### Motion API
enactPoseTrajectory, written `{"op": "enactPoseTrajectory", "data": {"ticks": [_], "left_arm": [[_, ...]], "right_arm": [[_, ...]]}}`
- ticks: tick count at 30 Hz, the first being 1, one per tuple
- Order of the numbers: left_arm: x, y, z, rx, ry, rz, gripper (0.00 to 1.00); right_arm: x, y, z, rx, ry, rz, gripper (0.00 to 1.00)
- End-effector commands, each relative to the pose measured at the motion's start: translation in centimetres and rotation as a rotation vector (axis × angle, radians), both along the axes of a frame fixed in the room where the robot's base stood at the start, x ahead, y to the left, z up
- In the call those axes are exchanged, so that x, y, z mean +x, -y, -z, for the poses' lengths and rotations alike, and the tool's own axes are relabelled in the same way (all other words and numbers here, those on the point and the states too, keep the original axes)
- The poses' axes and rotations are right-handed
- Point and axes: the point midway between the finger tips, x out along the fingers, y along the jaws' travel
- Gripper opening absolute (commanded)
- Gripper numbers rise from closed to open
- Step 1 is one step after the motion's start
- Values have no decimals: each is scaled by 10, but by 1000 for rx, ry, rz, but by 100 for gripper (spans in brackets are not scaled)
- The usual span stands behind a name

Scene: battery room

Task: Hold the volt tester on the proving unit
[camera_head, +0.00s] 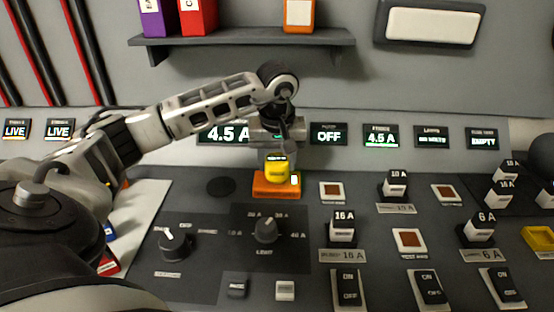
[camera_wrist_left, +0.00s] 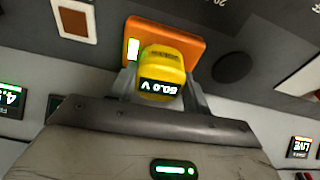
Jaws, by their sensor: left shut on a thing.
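The yellow volt tester (camera_head: 277,170) is upright on the orange proving unit (camera_head: 265,188) in the head view. In the left wrist view the tester (camera_wrist_left: 163,62) has a small display reading 60.0 V, and its far end meets the orange unit (camera_wrist_left: 190,40). A white-lit patch shows on the unit beside the tester. My left gripper (camera_head: 279,157) comes down from above and is shut on the tester; its fingers (camera_wrist_left: 165,80) sit on either side of it in the wrist view. My right gripper is not in view.
The dark panel around the unit carries a rotary limit knob (camera_head: 266,231), a left knob (camera_head: 173,243), 16 A plug (camera_head: 342,230) and several rocker switches. A round dark disc (camera_head: 221,187) lies left of the unit. Lit displays line the back wall, below a shelf (camera_head: 240,39).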

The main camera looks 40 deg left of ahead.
Motion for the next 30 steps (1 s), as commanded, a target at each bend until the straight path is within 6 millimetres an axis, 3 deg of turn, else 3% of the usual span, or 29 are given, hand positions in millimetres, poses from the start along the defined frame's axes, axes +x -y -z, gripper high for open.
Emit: {"op": "enactPoseTrajectory", "data": {"ticks": [11, 30], "left_arm": [[-1, 0, -3, -1, -4, 1, 30], [0, 0, -56, 1, -1, 1, 30]], "right_arm": [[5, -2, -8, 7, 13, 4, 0], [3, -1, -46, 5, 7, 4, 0]]}}
